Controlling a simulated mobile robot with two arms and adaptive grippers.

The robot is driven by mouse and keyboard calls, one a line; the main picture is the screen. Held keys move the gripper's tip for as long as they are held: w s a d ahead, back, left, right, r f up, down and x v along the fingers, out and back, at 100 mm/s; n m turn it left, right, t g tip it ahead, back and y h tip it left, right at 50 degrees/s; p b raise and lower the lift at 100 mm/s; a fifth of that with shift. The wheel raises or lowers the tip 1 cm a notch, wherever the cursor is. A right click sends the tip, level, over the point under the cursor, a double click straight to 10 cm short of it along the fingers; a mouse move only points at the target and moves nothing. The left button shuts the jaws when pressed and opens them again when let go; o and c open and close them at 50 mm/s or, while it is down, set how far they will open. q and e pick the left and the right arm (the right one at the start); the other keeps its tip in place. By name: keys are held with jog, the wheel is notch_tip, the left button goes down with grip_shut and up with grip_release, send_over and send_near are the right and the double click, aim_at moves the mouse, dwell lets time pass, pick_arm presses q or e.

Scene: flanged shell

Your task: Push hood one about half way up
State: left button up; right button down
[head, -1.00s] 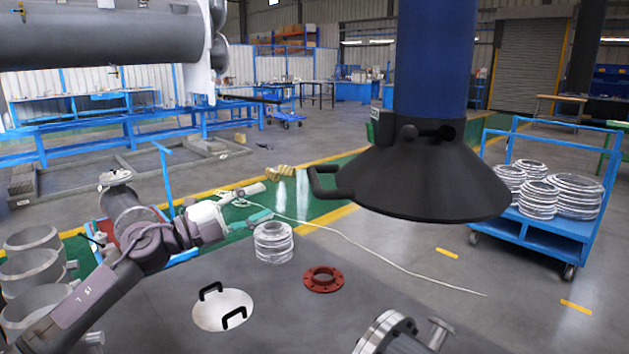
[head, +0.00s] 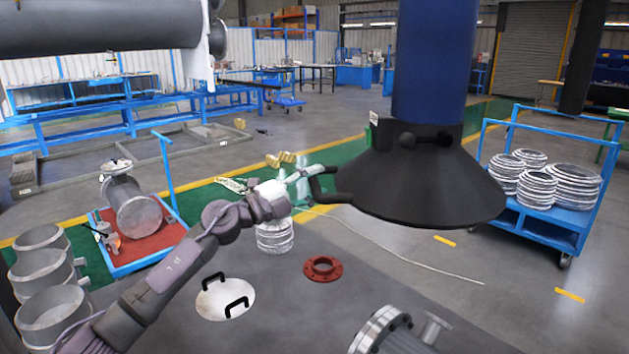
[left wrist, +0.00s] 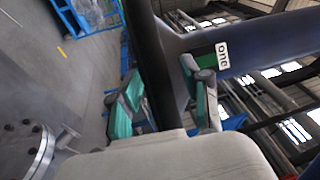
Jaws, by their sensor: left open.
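Hood one is a wide black cone (head: 425,190) hanging on a blue duct (head: 435,60), with a black loop handle (head: 322,190) on its left side. A small label reading "one" (left wrist: 222,54) shows on it in the left wrist view. My left gripper (head: 307,174) is at the handle, its fingers open. In the left wrist view the green-padded fingers of this gripper (left wrist: 165,98) stand apart, with a dark bar, apparently the handle, between them. Whether either pad touches it I cannot tell. My right gripper is not in view.
A grey table below holds a white round plate with black handles (head: 225,297), a red flange (head: 322,269), stacked metal rings (head: 275,237) and a flanged shell (head: 385,330). A blue cart (head: 545,225) with rings stands right of the hood. Space under the hood is open.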

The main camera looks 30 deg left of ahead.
pick_arm(q)
grip_shut()
dwell(0.3)
